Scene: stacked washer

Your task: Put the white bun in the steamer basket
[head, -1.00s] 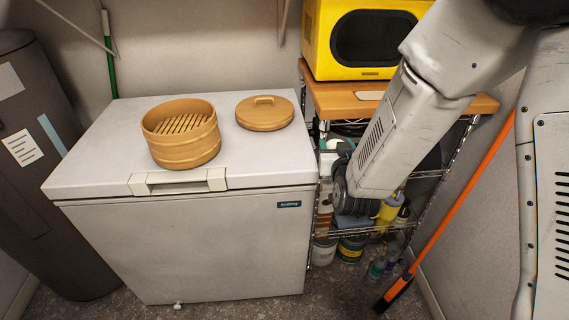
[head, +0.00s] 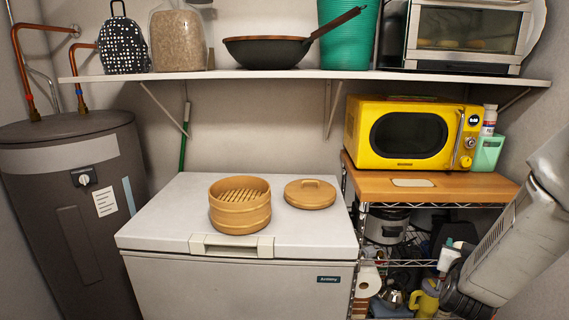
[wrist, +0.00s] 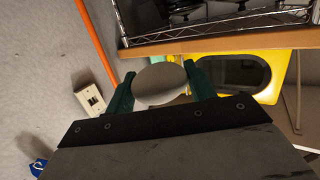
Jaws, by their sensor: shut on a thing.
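The steamer basket (head: 240,212) is a round, open bamboo basket with a slatted floor, standing upright on the white chest freezer (head: 180,225). No bun shows inside it. Its bamboo lid (head: 310,194) lies flat beside it on the right. In the wrist view, my gripper (wrist: 160,76) has its two dark green fingers on either side of the pale white bun (wrist: 160,86) and is shut on it. In the head view, my arm is at the lower right, well right of the freezer; the fingers and bun cannot be made out there.
A wire shelf unit with a wooden top (head: 450,185) and a yellow microwave (head: 405,133) stands between the freezer and my arm. A long shelf (head: 300,76) with a wok (head: 275,50) hangs above the freezer. A dark water heater (head: 75,210) stands at left. The freezer top around the basket is clear.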

